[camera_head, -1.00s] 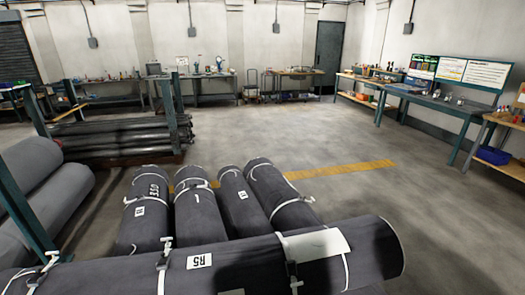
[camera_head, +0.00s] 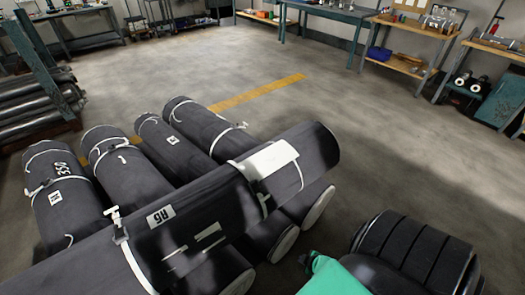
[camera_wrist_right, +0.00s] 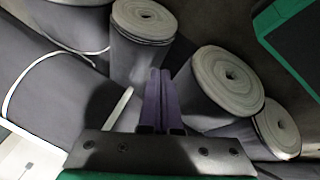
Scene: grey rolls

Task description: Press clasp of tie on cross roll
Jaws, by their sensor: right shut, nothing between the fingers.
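The cross roll (camera_head: 200,215) is a dark grey roll lying diagonally over several other rolls in the head view. A tie with a white clasp (camera_head: 115,220) goes round its left part. Another tie (camera_head: 258,188) goes round it near a white label toward the right end. In the right wrist view, a large roll surface with a white tie (camera_wrist_right: 40,62) fills the left side. My right gripper (camera_wrist_right: 160,78) is shut and empty, over the rolls beside that surface. A green part of my right arm shows at the bottom of the head view. My left gripper is out of view.
Several rolls (camera_head: 62,205) lie side by side under the cross roll; their coiled ends (camera_wrist_right: 228,77) show in the wrist view. A rack of dark rolls (camera_head: 35,110) stands at the left. Workbenches (camera_head: 410,55) line the back right. Open floor lies between.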

